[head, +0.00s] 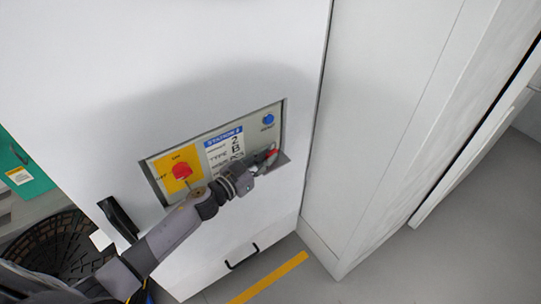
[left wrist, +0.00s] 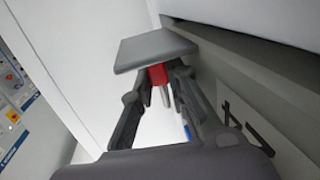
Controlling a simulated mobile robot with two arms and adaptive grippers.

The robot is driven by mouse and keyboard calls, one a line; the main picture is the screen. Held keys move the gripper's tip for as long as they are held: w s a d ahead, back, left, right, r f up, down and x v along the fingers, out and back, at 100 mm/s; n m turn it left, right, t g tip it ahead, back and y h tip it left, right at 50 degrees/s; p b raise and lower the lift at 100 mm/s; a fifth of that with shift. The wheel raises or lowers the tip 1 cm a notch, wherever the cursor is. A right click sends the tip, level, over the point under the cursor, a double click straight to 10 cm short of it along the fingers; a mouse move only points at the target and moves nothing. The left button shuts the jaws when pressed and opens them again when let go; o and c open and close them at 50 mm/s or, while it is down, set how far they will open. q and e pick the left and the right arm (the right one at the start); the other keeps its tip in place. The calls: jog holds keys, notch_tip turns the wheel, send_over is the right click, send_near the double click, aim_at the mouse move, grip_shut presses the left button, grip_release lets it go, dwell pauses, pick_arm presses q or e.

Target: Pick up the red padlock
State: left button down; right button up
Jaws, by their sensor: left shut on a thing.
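The red padlock (head: 271,153) shows as a small red patch at the lower right of the station panel, partly covered by my left gripper (head: 262,164). In the left wrist view the padlock's red body (left wrist: 157,75) sits between my left fingertips (left wrist: 162,82), with grey metal rods of its shackle beside it. The left gripper is shut on the padlock. A flat grey plate (left wrist: 155,46) lies just beyond the padlock and hides part of it. I cannot tell whether the padlock touches this plate. My right gripper is not in view.
The recessed panel has a red knob (head: 181,171) on a yellow plate, a station label (head: 224,146) and a blue button (head: 268,118). A black handle (head: 242,258) is low on the white cabinet. Open floor lies right, beyond a white column (head: 385,120).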

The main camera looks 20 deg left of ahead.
pick_arm(q)
jog(key=shift+r, duration=0.1)
jog(key=s+d+b, duration=0.1)
jog(key=s+d, duration=1)
jog(key=d, duration=0.3)
dwell(0.4)
